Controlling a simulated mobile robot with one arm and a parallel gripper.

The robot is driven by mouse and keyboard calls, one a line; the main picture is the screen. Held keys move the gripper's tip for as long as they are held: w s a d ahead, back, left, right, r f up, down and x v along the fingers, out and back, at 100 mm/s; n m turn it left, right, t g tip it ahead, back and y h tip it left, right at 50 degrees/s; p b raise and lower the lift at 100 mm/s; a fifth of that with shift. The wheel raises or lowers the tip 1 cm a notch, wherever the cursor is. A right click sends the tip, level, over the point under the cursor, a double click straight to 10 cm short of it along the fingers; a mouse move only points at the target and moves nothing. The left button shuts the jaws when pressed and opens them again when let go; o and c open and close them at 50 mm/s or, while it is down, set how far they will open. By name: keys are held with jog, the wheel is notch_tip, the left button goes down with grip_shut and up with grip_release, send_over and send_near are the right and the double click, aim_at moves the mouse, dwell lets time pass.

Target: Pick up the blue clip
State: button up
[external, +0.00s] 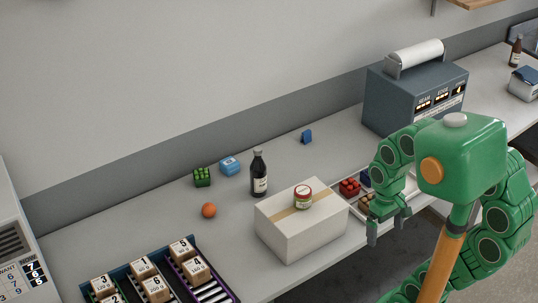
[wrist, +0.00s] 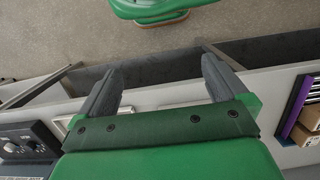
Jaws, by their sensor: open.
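A small blue clip (external: 307,137) stands on the counter near the back wall in the external view, between the dark bottle and the grey machine. My gripper (external: 372,232) hangs at the front edge of the counter, to the right of the white box and well apart from the clip. In the wrist view my gripper (wrist: 158,76) shows two grey fingers spread wide, with nothing between them. The clip is not visible in the wrist view.
A white box (external: 290,233) with a jar (external: 303,198) on top stands left of my gripper. A tray of colored bricks (external: 350,187) lies behind it. A dark bottle (external: 259,176), blue block (external: 230,166), green block (external: 202,177) and orange ball (external: 209,211) stand further left. Counter around the clip is clear.

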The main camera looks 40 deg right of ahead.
jog(key=shift+s+f, duration=0.15)
jog(key=shift+s, duration=0.25)
jog(key=c, duration=0.5)
